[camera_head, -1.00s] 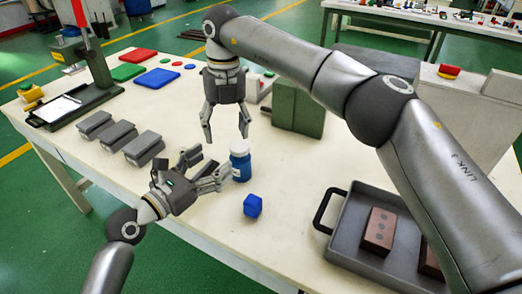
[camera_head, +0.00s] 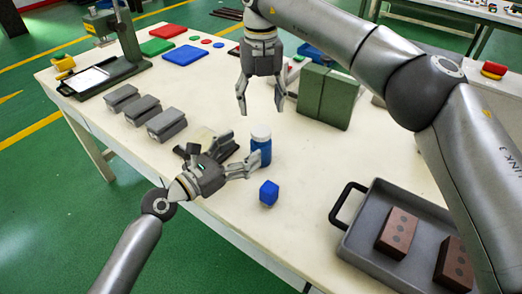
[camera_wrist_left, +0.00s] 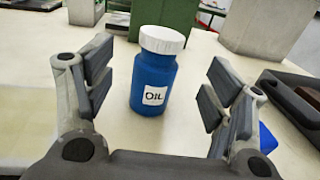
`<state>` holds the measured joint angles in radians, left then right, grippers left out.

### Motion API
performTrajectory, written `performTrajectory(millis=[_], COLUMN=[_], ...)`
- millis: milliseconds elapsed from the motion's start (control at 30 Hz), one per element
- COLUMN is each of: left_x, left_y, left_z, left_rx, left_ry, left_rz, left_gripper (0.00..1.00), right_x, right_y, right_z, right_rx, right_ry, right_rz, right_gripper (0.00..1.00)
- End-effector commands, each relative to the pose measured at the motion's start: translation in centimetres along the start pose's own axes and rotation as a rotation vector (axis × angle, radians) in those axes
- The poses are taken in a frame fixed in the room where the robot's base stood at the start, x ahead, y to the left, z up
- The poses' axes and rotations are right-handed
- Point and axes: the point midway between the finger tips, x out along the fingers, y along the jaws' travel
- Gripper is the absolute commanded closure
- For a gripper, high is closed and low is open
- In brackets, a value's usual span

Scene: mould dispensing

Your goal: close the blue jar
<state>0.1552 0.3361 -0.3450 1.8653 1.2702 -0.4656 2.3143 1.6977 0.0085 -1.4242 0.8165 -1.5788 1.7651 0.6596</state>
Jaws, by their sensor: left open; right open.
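The blue jar (camera_head: 261,153) stands upright on the table, with a white lid (camera_head: 260,133) sitting level on its top. In the left wrist view the jar (camera_wrist_left: 153,82) has an OIL label, and its white lid (camera_wrist_left: 162,40) shows; whether it is screwed tight I cannot tell. My left gripper (camera_head: 244,153) is open at the jar's left side. In its wrist view the jar stands between the spread fingers, with a gap on each side. My right gripper (camera_head: 261,110) is open and empty, pointing down above the lid.
A blue cube (camera_head: 268,193) lies in front of the jar. A grey tray (camera_head: 366,243) with brown bricks is at the right. A green block (camera_head: 325,96) stands behind the jar. Several grey blocks (camera_head: 166,124) lie to the left.

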Motion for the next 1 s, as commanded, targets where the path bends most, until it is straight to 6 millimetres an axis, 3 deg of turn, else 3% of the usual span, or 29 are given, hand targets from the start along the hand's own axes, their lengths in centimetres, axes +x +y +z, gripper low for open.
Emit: performTrajectory(millis=[267,400,600,1000], left_x=[-0.1,3.0,6.0,7.5], left_y=[0.1,0.0,0.1,0.1], left_z=[-4.0,-3.7,-3.7,-3.8], left_rx=[-0.004,0.000,0.000,0.001], left_ry=[0.003,-0.002,0.000,0.001], left_rz=[0.004,0.001,0.003,0.002], left_gripper=[0.24,0.24,0.24,0.24], right_x=[0.0,0.0,0.0,0.0], right_y=[0.0,0.0,0.0,0.0], right_z=[0.0,0.0,0.0,0.0], right_rx=[0.000,0.000,0.000,0.000], right_ry=[0.000,0.000,0.000,0.000], right_rz=[0.000,0.000,0.000,0.000], right_gripper=[0.38,0.38,0.38,0.38])
